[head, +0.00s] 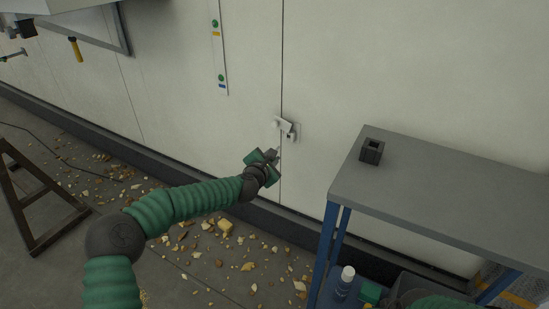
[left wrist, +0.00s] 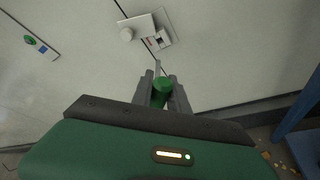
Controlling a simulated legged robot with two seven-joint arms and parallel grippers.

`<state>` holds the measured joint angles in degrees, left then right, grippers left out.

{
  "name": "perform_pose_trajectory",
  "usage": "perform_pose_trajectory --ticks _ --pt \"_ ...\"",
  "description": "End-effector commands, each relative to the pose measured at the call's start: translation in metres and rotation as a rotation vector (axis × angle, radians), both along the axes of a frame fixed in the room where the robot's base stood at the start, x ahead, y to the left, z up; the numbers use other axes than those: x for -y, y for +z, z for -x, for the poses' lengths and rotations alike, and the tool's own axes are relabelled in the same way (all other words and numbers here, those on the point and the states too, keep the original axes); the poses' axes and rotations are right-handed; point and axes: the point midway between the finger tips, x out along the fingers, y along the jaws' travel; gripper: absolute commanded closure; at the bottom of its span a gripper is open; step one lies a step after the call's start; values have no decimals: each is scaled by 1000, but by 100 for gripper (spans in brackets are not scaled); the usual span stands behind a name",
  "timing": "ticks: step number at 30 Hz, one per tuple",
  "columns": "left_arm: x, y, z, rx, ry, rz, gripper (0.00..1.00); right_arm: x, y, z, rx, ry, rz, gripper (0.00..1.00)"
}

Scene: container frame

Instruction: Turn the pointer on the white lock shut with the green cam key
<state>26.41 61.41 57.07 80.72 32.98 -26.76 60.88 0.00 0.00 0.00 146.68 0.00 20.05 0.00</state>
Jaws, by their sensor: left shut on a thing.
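The white lock (head: 285,127) is on the pale wall panel by a vertical seam. In the left wrist view the lock (left wrist: 138,27) shows a white plate with a round knob, and a small dark opening with a red mark beside it. My left gripper (head: 273,154) is just below the lock. In the left wrist view my left gripper (left wrist: 162,88) is shut on the green cam key (left wrist: 162,84), whose thin grey shaft points up toward the lock. A gap shows between shaft and lock. The pointer's setting is too small to read. My right gripper is out of view.
A grey-topped table (head: 450,180) with blue legs stands at the right, with a dark square holder (head: 371,151) on it. A white bottle (head: 344,281) is beneath. Rubble (head: 225,227) covers the floor by the wall. A dark frame (head: 35,200) stands at left.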

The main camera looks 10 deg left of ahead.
Motion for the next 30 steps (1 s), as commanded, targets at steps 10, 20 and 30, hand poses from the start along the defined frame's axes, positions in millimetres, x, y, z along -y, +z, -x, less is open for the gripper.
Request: perform_pose_trajectory --ticks 10,20,30 --pt "-13 -3 32 0 1 -1 100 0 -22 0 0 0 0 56" --pt "-22 -1 55 -1 -1 -1 100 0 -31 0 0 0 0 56" --pt "-22 0 55 0 0 0 100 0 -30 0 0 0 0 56"
